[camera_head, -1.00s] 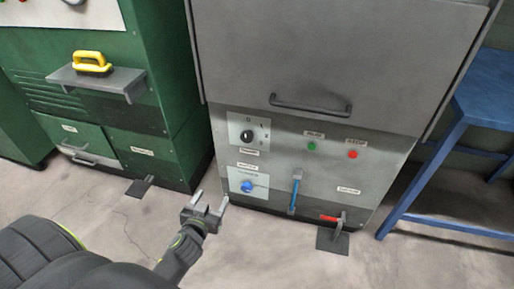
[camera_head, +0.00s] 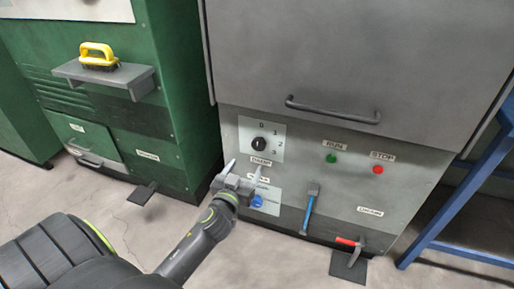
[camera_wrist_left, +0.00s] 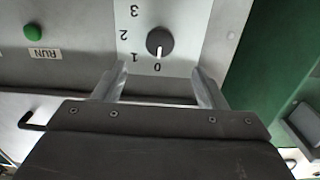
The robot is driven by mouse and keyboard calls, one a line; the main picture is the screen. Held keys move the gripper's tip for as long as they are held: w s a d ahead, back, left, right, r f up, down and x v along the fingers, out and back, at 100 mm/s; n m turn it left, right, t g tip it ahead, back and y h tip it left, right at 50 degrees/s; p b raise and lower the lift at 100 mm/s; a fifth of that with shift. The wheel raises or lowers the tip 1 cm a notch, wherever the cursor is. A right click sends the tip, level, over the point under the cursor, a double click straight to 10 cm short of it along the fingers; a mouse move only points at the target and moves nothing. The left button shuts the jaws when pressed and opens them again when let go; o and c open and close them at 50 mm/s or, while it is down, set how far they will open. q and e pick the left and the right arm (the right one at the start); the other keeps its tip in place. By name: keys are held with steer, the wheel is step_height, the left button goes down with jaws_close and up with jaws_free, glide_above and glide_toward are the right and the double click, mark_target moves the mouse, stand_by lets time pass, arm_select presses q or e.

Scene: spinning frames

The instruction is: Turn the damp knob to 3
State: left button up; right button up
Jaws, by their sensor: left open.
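The round black damp knob (camera_head: 260,143) sits on a light plate (camera_head: 275,133) marked 0, 1, 2 and 3, on the grey machine. A DAMP label (camera_head: 261,162) is under it. In the left wrist view, upside down, the white line on the knob (camera_wrist_left: 159,41) points to 0. My left gripper (camera_head: 243,168) is open and empty, just below the knob in the head view. In the wrist view its two fingers (camera_wrist_left: 157,82) point at the plate, with the knob beyond their tips and not between them. My right gripper is not in view.
A blue knob (camera_head: 257,201) is partly behind my left gripper. A green RUN button (camera_head: 331,158), a red STOP button (camera_head: 378,169), a blue-handled lever (camera_head: 309,208) and a red pedal (camera_head: 348,242) lie right. A wide handle (camera_head: 333,109) is above. A blue bench (camera_head: 470,190) stands right.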

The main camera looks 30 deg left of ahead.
mark_target(257, 147)
arm_select(q)
steer(key=x, duration=0.5)
steer(key=shift+w, duration=0.3)
steer(key=x, duration=0.3)
steer(key=shift+w+a, duration=0.1)
steer(key=shift+w, duration=0.2)
steer(key=shift+w+a+b, duration=0.15)
steer(key=shift+w+b, duration=0.15)
steer(key=shift+w, duration=0.3)
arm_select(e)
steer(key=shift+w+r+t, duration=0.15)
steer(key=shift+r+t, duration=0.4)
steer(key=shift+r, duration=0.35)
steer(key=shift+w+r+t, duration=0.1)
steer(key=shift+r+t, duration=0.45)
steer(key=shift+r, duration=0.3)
arm_select(q)
steer(key=shift+c, duration=0.5)
steer(key=c, duration=0.9)
